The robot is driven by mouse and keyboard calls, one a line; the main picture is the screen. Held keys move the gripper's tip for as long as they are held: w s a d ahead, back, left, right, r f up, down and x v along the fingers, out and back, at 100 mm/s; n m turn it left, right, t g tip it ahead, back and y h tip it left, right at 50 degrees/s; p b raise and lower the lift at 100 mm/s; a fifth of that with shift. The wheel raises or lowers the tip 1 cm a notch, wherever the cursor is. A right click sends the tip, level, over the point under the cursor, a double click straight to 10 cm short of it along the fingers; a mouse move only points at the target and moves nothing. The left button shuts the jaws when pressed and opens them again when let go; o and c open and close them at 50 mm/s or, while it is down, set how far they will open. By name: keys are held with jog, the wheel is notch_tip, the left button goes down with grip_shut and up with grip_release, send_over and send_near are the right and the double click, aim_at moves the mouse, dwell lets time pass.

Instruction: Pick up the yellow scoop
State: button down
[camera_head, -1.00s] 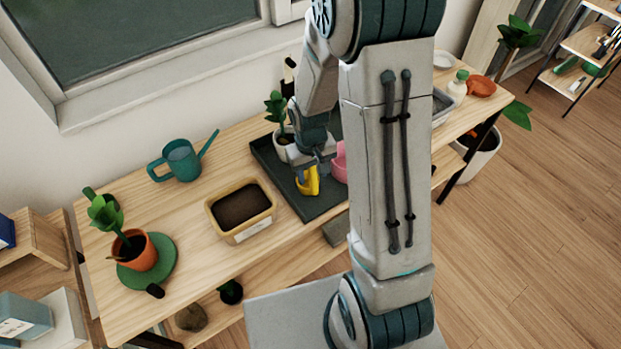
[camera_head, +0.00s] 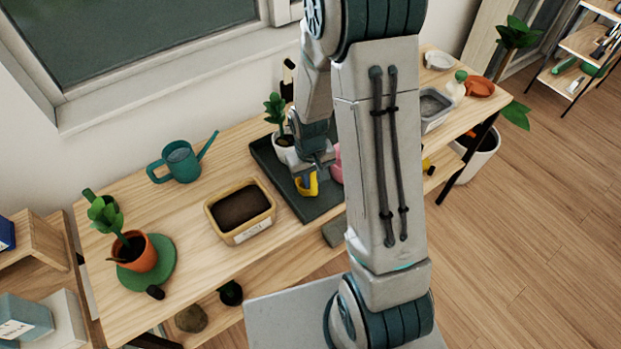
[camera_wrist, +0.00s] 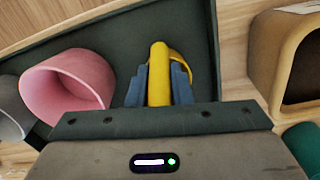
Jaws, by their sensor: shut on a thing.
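The yellow scoop (camera_head: 307,184) is at the dark tray (camera_head: 314,212) on the wooden table. In the wrist view the scoop (camera_wrist: 159,75) stands between the two blue fingers of my gripper (camera_wrist: 158,86), its yellow handle running between them and its rounded part just beyond. My gripper (camera_head: 305,172) is shut on the scoop. In the head view my gripper and arm hide part of the scoop. Whether the scoop touches the tray I cannot tell.
A pink pot (camera_wrist: 70,86) lies close to the left of my gripper in the wrist view. A tan planter with soil (camera_head: 241,211) stands left of the tray, and a potted plant (camera_head: 284,140) stands behind. A teal watering can (camera_head: 181,162) is further left.

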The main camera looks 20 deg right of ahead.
jog(key=shift+r, duration=0.15)
jog(key=shift+r, duration=0.55)
notch_tip(320, 180, up, 2)
jog(key=shift+r+b, duration=0.1)
jog(key=shift+b, duration=0.25)
jog(key=d+r+b, duration=0.1)
jog(key=d+r, duration=0.6)
jog(key=d, duration=0.4)
jog(key=shift+s+d+r+b, duration=0.15)
jog(key=shift+d+r+b, duration=0.05)
jog(key=shift+d+b, duration=0.15)
